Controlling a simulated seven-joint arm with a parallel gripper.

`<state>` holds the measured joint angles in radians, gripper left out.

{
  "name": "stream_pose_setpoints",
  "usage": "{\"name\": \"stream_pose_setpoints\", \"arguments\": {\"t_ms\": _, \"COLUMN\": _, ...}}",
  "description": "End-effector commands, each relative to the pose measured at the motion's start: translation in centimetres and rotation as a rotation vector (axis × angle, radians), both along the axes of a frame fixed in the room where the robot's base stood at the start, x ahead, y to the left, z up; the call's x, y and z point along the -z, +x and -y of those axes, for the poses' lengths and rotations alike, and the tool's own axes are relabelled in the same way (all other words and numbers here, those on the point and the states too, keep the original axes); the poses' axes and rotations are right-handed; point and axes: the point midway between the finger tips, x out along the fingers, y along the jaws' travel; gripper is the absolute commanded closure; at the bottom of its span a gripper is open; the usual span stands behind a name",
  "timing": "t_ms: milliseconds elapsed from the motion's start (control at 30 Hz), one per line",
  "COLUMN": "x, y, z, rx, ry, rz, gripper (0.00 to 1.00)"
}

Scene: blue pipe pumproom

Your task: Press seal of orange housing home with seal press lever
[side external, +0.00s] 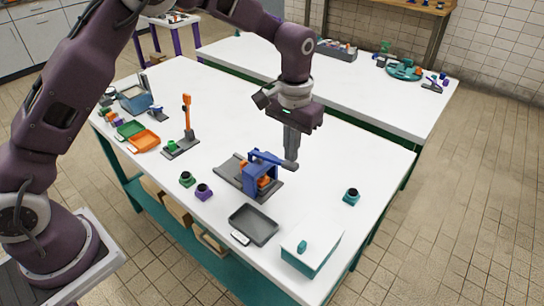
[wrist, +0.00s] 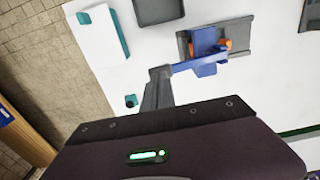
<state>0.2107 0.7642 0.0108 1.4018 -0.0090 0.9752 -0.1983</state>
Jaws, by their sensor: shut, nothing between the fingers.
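The seal press (side external: 262,177) is a blue frame on a dark grey base plate, with a blue lever (side external: 268,158) reaching right to a grey grip end. The orange housing (side external: 264,182) sits inside the frame, mostly hidden by it; orange also shows on both sides of the frame in the wrist view (wrist: 225,44). Its seal cannot be made out. My gripper (side external: 291,156) is shut and empty, pointing down at the lever's grip end. In the wrist view its fingertips (wrist: 160,73) overlap the lever's end; I cannot tell whether they touch.
A grey tray (side external: 254,225) and a white-lidded teal box (side external: 312,248) stand at the front. Green (side external: 187,179), purple (side external: 203,191) and teal (side external: 351,197) housings stand loose. Another device with an upright orange lever (side external: 187,112) is left. The table right of the press is mostly clear.

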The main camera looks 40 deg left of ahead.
Motion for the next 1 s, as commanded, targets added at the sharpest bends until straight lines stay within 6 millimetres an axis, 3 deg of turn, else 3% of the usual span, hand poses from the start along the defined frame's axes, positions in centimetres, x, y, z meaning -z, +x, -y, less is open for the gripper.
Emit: {"name": "stream_pose_setpoints", "arguments": {"t_ms": 1000, "x": 3.6, "y": 0.0, "z": 0.0, "rx": 0.000, "ry": 0.001, "rz": -0.001, "gripper": 1.00}}
